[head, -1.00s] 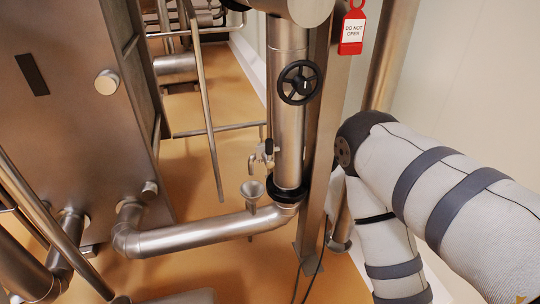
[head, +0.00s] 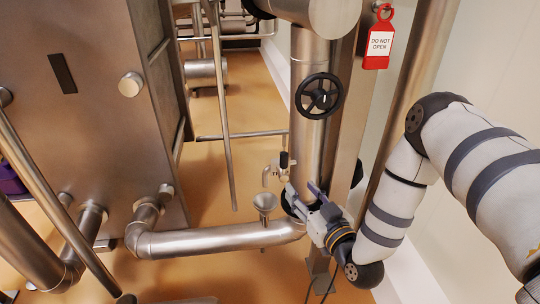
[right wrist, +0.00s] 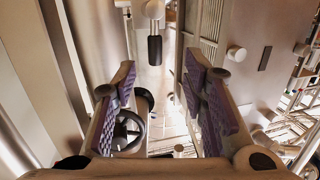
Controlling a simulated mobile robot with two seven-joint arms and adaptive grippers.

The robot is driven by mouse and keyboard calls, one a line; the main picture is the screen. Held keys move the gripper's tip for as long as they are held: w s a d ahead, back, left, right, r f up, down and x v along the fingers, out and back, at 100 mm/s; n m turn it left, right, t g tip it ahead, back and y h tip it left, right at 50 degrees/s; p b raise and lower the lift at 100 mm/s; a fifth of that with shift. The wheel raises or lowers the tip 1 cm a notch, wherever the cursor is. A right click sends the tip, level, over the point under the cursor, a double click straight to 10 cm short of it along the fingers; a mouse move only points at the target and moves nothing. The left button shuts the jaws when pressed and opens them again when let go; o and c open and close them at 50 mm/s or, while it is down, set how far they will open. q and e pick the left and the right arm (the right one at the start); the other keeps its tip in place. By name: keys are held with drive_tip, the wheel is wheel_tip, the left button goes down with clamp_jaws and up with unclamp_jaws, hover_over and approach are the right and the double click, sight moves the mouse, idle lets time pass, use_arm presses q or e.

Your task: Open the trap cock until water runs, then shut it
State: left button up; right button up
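The trap cock (head: 275,170) is a small metal tap with a black lever (head: 284,159), beside the upright pipe in the head view. Its spout points down above a metal funnel (head: 265,202). No water shows at the spout. My right gripper (head: 302,189) is just below and to the right of the cock, apart from it. In the right wrist view, the black lever (right wrist: 154,49) hangs from the metal cock body (right wrist: 153,10), ahead of my open, empty fingers (right wrist: 160,70). My left gripper is not in view.
A black handwheel (head: 320,96) sits on the upright pipe (head: 306,150) above my right gripper. A red "DO NOT OPEN" tag (head: 378,42) hangs at upper right. A large metal cabinet (head: 90,110) stands at left.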

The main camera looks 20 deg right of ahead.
sight(286, 160)
drive_tip(key=shift+t, duration=0.4)
drive_tip(key=w, duration=0.4)
drive_tip(key=w+r+b, duration=0.1)
drive_tip(key=w, duration=0.3)
drive_tip(key=w+d, duration=0.1)
drive_tip(key=w, duration=0.3)
drive_tip(key=shift+w+r+b, duration=0.15)
drive_tip(key=shift+b, duration=0.15)
drive_tip(key=shift+w+r, duration=0.1)
drive_tip(key=shift+w, duration=0.15)
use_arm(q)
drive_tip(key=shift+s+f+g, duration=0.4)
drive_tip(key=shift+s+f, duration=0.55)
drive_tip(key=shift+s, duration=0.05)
use_arm(e)
clamp_jaws()
